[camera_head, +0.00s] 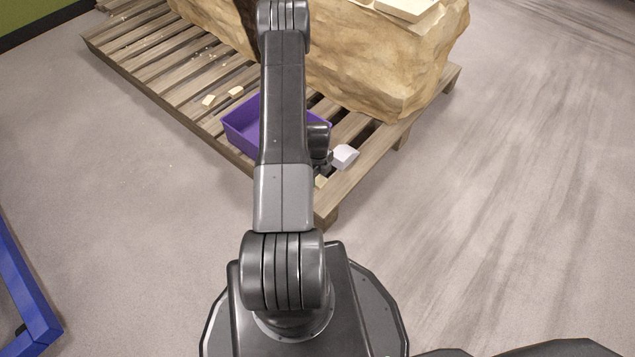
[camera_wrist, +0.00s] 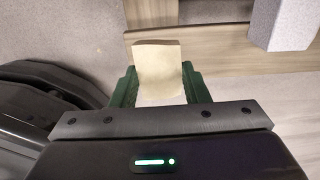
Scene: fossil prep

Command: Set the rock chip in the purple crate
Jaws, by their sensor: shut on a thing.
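The rock chip (camera_wrist: 160,66) is a small pale beige piece between the green fingers of my gripper (camera_wrist: 159,80) in the wrist view. My gripper is shut on it. In the head view a bit of the beige chip (camera_head: 320,181) shows low beside my arm, near the pallet's front corner. I cannot tell how far it is above the slats. The purple crate (camera_head: 241,137) stands on the pallet, left of and beyond my gripper. My arm hides the crate's middle; its right rim shows past the arm.
A wooden pallet (camera_head: 350,186) carries a large tan rock block (camera_head: 390,75) behind the crate. A whitish block (camera_head: 344,156) lies right of my gripper; it also shows in the wrist view (camera_wrist: 284,22). Beige chips (camera_head: 209,100) lie left of the crate. A blue frame (camera_head: 25,290) stands at left.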

